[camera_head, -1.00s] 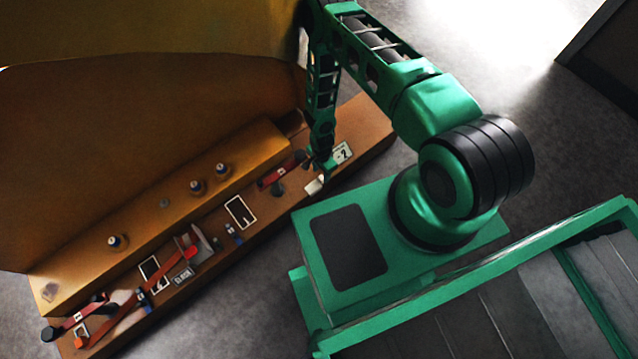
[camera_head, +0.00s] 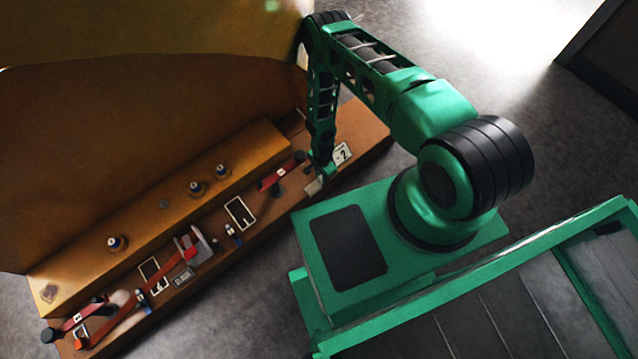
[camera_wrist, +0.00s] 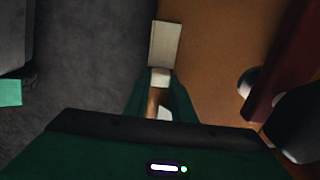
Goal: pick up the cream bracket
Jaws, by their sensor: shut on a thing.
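The cream bracket (camera_wrist: 165,43) is in the wrist view, just beyond my fingertips, with a flat plate and a smaller light part nearer me. My gripper (camera_wrist: 160,88) is shut on that nearer part, one green finger on each side. In the head view, the bracket (camera_head: 313,187) is a small pale shape at the front edge of the orange bench, partly hidden by my gripper (camera_head: 321,174). I cannot tell whether it touches the bench or hangs just above it.
The orange bench (camera_head: 215,258) has a raised back ledge with several knobs. A red-handled clamp (camera_head: 278,176) lies left of my gripper, and a "2" label (camera_head: 342,154) is to its right. More red clamps and parts crowd the bench's left end. Grey floor lies in front.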

